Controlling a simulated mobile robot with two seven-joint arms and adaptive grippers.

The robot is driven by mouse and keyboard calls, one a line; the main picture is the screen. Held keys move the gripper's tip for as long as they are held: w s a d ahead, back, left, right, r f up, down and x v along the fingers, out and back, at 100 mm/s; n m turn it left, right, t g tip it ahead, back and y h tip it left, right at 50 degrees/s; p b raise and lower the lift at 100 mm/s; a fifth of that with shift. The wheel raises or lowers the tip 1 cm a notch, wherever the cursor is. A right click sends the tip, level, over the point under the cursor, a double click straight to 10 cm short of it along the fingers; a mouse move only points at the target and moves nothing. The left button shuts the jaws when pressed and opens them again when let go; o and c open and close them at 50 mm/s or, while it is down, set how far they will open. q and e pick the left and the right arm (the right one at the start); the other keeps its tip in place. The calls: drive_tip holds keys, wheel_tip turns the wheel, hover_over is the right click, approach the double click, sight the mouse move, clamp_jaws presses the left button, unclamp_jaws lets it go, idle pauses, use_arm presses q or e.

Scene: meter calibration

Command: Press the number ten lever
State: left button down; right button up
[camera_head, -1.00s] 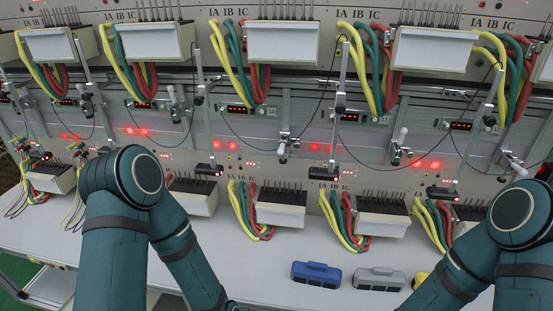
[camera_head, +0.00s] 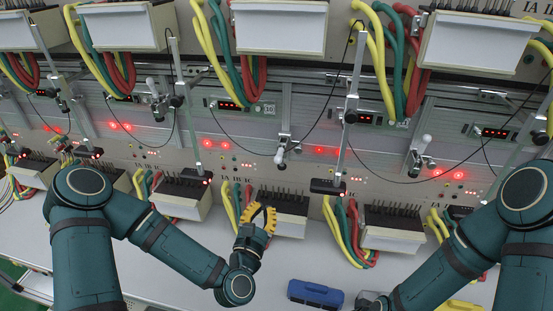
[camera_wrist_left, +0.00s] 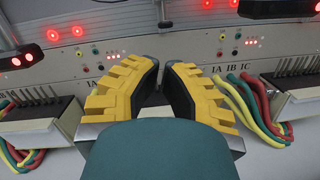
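A small "10" label (camera_head: 270,107) sits beside a red digital display (camera_head: 230,104) on the panel in the head view. The lever (camera_head: 283,145) nearest to it, with a white-tipped handle, stands just below and right of the label. My left gripper (camera_head: 258,218) has yellow ribbed fingers and is below this lever, in front of a lower terminal box, apart from the lever. In the left wrist view the fingers (camera_wrist_left: 163,68) lean toward each other with a narrow gap and nothing between them. The lever cannot be made out there. My right gripper is outside the view.
Other white-tipped levers stand left (camera_head: 153,87) and right (camera_head: 422,146). A vertical rod (camera_head: 352,100) rises right of the lever, with a black cable hanging nearby. Coloured wire bundles (camera_head: 250,75) hang above. A blue block (camera_head: 315,293) lies on the white bench.

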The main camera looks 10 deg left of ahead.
sight(280, 155)
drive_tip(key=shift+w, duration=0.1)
use_arm(q)
drive_tip(key=shift+a+r+n+y, duration=0.25)
drive_tip(key=shift+r+n+y, duration=0.15)
drive_tip(key=shift+n, duration=0.2)
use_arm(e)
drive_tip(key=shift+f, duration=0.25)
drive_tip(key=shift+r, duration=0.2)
use_arm(q)
drive_tip(key=w+d+r, duration=0.1)
drive_tip(key=w+r, duration=0.4)
drive_tip(key=w, duration=0.5)
drive_tip(key=shift+w+d+r, duration=0.15)
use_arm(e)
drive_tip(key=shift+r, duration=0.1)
use_arm(q)
drive_tip(key=shift+r+p, duration=0.25)
drive_tip(key=shift+p, duration=0.5)
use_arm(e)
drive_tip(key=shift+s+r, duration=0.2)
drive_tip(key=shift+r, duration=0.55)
